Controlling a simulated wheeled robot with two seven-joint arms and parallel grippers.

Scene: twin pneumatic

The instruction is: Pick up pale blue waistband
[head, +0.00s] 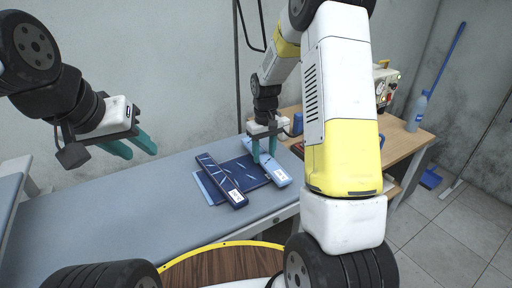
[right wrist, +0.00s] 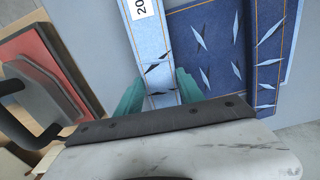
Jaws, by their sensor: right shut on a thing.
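The pale blue waistband (head: 279,175) is a flat light-blue strip with a white number label, at the right of the dark blue denim on the grey bench. My right gripper (head: 264,158) is shut on it, with teal fingers on either side of the strip. In the right wrist view the waistband (right wrist: 152,45) runs up between the fingers (right wrist: 160,92), which partly hide its lower end. A dark blue waistband (head: 221,181) with a white label lies to the left on the denim. My left gripper (head: 132,146) is open and empty above the bench's left part.
The dark blue denim piece (head: 246,170) with light slits lies between the two strips. A wooden table (head: 402,142) with a blue bottle (head: 416,112) stands at the right. The left part of the grey bench (head: 110,205) is clear.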

